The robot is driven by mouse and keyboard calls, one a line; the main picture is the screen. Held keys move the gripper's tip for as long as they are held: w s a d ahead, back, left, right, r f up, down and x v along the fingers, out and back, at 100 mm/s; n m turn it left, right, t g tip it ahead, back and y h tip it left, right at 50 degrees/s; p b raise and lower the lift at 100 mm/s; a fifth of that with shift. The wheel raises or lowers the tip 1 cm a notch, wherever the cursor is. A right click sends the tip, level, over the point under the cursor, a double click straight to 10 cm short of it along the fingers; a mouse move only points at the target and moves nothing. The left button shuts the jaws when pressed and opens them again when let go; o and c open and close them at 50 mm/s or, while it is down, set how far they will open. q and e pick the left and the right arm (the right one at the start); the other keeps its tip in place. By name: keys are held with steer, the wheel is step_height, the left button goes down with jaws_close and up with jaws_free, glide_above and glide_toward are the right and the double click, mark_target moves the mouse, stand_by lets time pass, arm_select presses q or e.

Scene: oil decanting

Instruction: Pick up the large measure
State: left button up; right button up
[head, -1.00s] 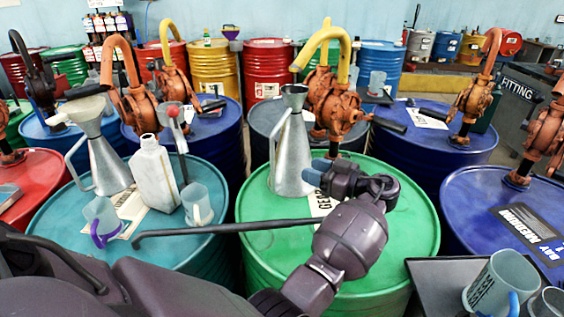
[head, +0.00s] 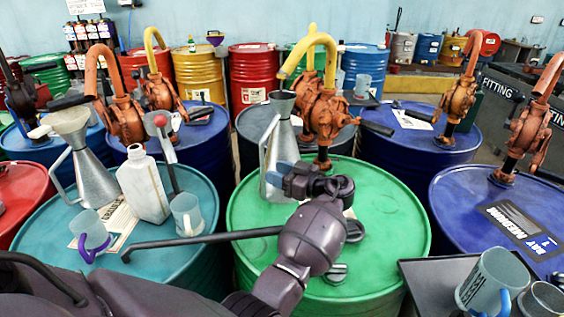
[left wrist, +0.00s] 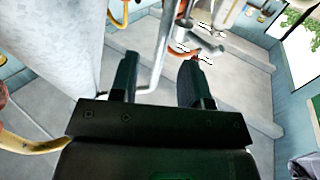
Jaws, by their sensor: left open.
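A tall grey metal measure (head: 282,140) with a conical body, a funnel top and a side handle stands upright on the green drum (head: 385,215). My left gripper (head: 292,182) is at its lower right side in the head view and hides part of its base. In the left wrist view, my left gripper (left wrist: 158,75) is open. The measure's grey body (left wrist: 55,45) fills the upper left, and a grey handle bar (left wrist: 163,50) shows between the fingers in the picture. I cannot tell whether it touches them. My right gripper is not in view.
A similar metal measure (head: 92,165), a white jug (head: 144,185) and clear cups (head: 187,213) stand on the teal drum (head: 60,255). A dark tray (head: 425,275) with a jug (head: 490,280) is at lower right.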

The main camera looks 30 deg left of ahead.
arm_select(q)
steer(key=a+p, duration=0.1)
steer(key=a, duration=0.3)
steer(key=shift+s, duration=0.15)
jaws_close()
steer(key=shift+r, duration=0.15)
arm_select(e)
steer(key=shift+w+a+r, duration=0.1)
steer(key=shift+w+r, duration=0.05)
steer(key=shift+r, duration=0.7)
